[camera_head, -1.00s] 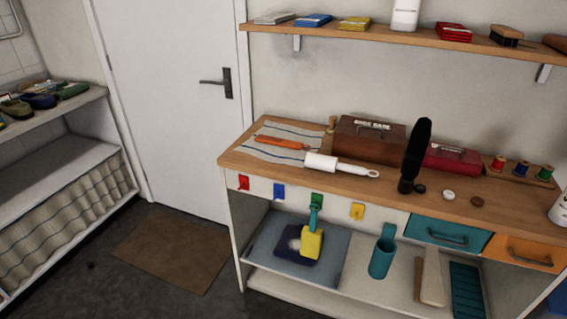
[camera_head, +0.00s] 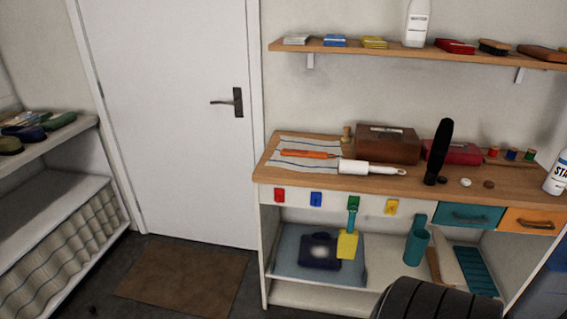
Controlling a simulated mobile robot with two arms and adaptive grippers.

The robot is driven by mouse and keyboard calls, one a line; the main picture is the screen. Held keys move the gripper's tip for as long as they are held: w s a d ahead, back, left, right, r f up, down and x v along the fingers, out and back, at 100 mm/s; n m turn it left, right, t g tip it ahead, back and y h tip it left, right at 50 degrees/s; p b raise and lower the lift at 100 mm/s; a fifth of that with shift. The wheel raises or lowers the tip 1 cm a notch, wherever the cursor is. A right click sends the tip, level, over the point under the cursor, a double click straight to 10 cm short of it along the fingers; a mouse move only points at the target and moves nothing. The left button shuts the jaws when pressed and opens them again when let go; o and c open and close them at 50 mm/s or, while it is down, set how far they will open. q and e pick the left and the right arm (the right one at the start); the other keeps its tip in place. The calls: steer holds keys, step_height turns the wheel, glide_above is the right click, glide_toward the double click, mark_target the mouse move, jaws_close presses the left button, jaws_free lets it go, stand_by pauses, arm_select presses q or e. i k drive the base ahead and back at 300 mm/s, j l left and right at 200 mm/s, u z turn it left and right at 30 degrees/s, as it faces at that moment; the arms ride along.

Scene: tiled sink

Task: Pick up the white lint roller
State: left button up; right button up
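The white lint roller (camera_head: 356,167) lies on its side on the wooden countertop (camera_head: 290,178), near the front edge. Its white roll is at the left and its handle points right. A dark ribbed rounded part, which looks like part of my own arm, shows at the bottom right, well below and apart from the roller.
An orange-handled tool (camera_head: 310,154) lies on a striped cloth (camera_head: 283,145) left of the roller. Behind are a brown wooden box (camera_head: 388,143) and a red box (camera_head: 460,153). A shelf (camera_head: 400,53) hangs above.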

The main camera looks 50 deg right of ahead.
mark_target(346, 167)
steer(key=i+j+u, duration=0.15)
steer(key=i+j, duration=0.2)
steer(key=i, duration=0.15)
steer(key=i+j+u, duration=0.15)
steer(key=i+j, duration=0.15)
steer(key=i, duration=0.25)
steer(key=i+z, duration=0.5)
steer(key=i+j+z, duration=0.1)
steer(key=i+z, duration=0.15)
steer(key=z, duration=0.25)
steer(key=i+z, duration=0.15)
steer(key=z, duration=0.25)
steer(key=i+z, duration=0.15)
steer(key=z, duration=0.3)
steer(key=i+z, duration=0.15)
steer(key=z, duration=0.25)
steer(key=i+j+z, duration=0.1)
steer(key=z, duration=0.35)
steer(key=i+j+z, duration=0.1)
steer(key=z, duration=0.3)
steer(key=j+z, duration=0.25)
steer(key=z, duration=0.15)
steer(key=i, duration=0.05)
